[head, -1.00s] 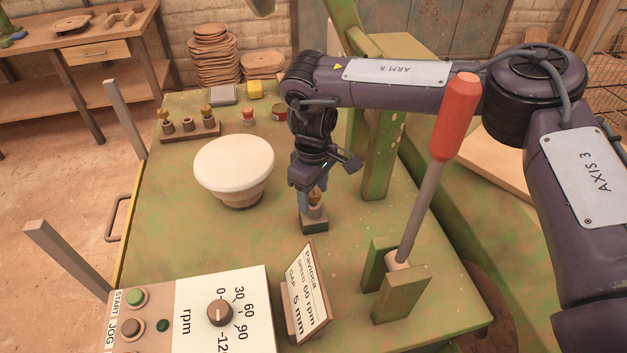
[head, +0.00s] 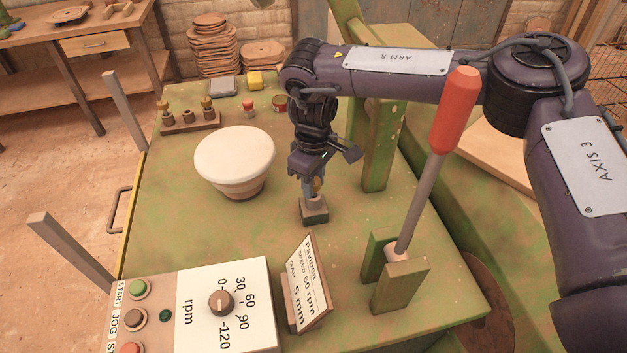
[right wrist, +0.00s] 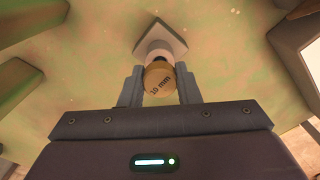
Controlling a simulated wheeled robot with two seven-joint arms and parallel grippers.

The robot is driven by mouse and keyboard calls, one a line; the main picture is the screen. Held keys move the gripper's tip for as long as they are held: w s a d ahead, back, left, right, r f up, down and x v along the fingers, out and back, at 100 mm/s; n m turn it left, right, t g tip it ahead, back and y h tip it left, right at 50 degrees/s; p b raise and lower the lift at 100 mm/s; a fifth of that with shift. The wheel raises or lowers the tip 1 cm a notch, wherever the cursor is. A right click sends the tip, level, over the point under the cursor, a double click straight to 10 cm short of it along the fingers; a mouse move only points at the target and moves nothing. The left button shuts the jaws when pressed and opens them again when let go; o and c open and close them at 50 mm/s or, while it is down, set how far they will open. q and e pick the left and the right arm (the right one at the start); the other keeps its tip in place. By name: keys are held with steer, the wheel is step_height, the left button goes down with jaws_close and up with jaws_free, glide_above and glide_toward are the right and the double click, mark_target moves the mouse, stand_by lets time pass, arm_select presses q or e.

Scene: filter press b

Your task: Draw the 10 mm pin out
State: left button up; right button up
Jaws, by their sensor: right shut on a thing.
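The 10 mm pin (head: 319,185) has a round yellow head marked "10 mm", which faces the camera in the right wrist view (right wrist: 159,79). It stands upright at a grey collar on a small dark block (head: 314,212) on the green table; the block also shows in the right wrist view (right wrist: 164,36). My right gripper (head: 313,188) is above the block, shut on the pin, with one finger on each side of its head in the right wrist view (right wrist: 158,76). The pin's lower part is hidden, so I cannot tell how deep it sits. My left gripper is not in view.
A white-topped bowl shape (head: 234,160) stands left of the gripper. A red-handled lever (head: 455,110) rises at the right, near a green post (head: 378,150). A sign (head: 305,285) and control panel (head: 200,310) are in front. A rack with pins (head: 188,122) stands behind.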

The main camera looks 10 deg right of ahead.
steer(key=shift+r+p, duration=1.85)
steer(key=shift+r, duration=0.6)
steer(key=shift+r+p, duration=0.85)
steer(key=shift+r, duration=0.1)
